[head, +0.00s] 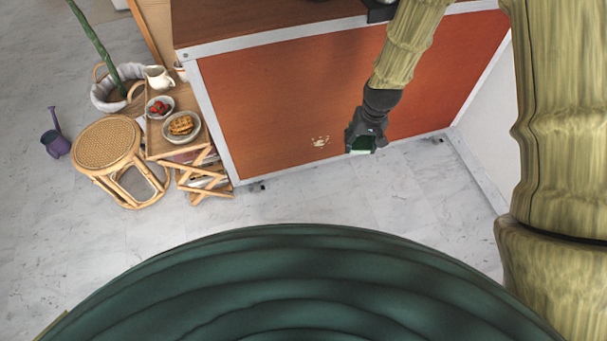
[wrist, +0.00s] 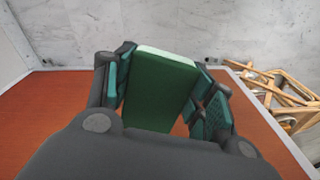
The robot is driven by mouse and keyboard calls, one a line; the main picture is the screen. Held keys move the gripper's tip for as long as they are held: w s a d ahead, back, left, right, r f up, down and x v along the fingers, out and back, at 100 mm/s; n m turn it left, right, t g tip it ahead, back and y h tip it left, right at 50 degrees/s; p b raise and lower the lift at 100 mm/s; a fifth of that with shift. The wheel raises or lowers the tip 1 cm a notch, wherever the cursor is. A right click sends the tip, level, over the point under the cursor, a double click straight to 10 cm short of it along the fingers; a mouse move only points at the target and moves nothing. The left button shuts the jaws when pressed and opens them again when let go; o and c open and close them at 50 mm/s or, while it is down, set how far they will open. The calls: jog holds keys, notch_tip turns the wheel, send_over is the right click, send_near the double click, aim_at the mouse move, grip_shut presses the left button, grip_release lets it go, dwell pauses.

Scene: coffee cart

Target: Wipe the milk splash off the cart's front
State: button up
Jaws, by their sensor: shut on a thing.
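The cart's front (head: 265,110) is an orange-red panel in a pale metal frame. The milk splash (head: 320,141) is a small whitish patch low on this panel, right of its middle. My gripper (head: 362,148) is to the right of the splash, in front of the panel, pointing downward. In the wrist view my gripper (wrist: 160,85) is shut on a green sponge (wrist: 160,92) with a pale edge, which also shows in the head view (head: 361,151). I cannot tell whether the sponge touches the panel. The splash does not show in the wrist view.
A folding wooden side table (head: 165,148) with a plate of waffles (head: 182,127), a bowl of berries (head: 160,107) and a white jug (head: 158,78) stands left of the cart. A rattan stool (head: 107,143) is beside it. The marble floor (head: 330,205) before the cart is clear.

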aim_at(319, 147)
jog(key=w+a+f+m+t+y+b, duration=0.15)
jog(key=w+a+f+t+b, duration=0.3)
jog(key=f+b, duration=0.8)
jog(key=w+a+f+m+t+y+b, duration=0.15)
jog(key=w+a+f+t+b, duration=0.35)
jog(key=f+b, duration=0.75)
jog(key=w+a+f+t+y+b, duration=0.2)
jog(key=w+a+f+t+b, duration=0.4)
jog(key=f+b, duration=0.6)
jog(key=shift+w+a+f+t, duration=0.15)
jog(key=shift+w+f+t, duration=0.05)
jog(key=shift+w+f, duration=0.4)
jog(key=shift+w+a+f+t, duration=0.1)
jog(key=shift+w+f+t, duration=0.05)
jog(key=shift+w+f, duration=0.4)
jog(key=shift+w+a+r, duration=0.1)
jog(key=shift+w+a, duration=0.1)
jog(key=shift+w, duration=0.4)
jog(key=shift+b+x, duration=0.4)
jog(key=shift+x, duration=0.55)
jog(key=shift+d, duration=0.1)
